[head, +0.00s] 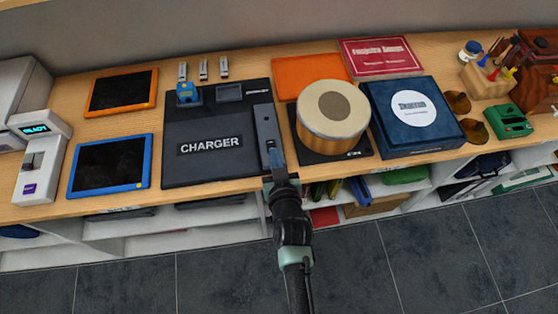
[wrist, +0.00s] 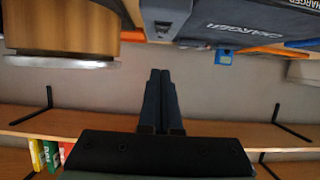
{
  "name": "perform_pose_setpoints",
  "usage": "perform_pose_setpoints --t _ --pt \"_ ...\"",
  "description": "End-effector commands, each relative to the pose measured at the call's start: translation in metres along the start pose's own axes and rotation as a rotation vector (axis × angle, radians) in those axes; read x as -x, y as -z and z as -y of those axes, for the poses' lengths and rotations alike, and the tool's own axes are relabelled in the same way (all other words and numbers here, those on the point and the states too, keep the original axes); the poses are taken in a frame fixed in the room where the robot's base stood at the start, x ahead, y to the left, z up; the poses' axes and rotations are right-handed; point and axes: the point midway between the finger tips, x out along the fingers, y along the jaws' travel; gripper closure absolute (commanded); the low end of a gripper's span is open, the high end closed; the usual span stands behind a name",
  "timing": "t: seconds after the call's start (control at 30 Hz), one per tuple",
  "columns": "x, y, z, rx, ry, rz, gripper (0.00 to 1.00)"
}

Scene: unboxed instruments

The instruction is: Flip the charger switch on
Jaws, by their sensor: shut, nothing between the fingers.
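The charger (head: 212,157) is a flat dark panel with white "CHARGER" lettering on the wooden table. In the wrist view its lettered surface (wrist: 215,25) shows at the top, upside down. A narrow dark blue-grey block (head: 266,122) lies along its right edge. My gripper (wrist: 160,72) is shut and empty, fingertips just short of that end. In the head view my gripper (head: 273,157) is at the block's front end.
A round wooden drum (head: 333,117) stands close right of the block. A blue box (head: 411,115) is further right. A blue cube (head: 188,94) sits at the charger's back left. A blue-framed tablet (head: 111,166) lies left. Shelves with boxes lie under the table edge.

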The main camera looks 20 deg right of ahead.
Motion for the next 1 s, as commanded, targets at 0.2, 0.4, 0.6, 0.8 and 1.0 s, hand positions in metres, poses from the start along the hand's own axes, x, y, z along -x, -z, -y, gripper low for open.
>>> perform_pose_setpoints --t 0.2,0.4,0.6,0.8,1.0 --pt "0.038 -0.012 0.000 0.000 -0.001 0.001 1.00" --pt "0.057 -0.016 0.000 0.000 -0.001 -0.001 1.00" --pt "0.063 -0.016 0.000 0.000 0.000 -0.001 1.00" --pt "0.063 -0.016 0.000 0.000 0.000 -0.001 1.00" --pt "0.063 -0.016 0.000 0.000 0.000 -0.001 1.00"
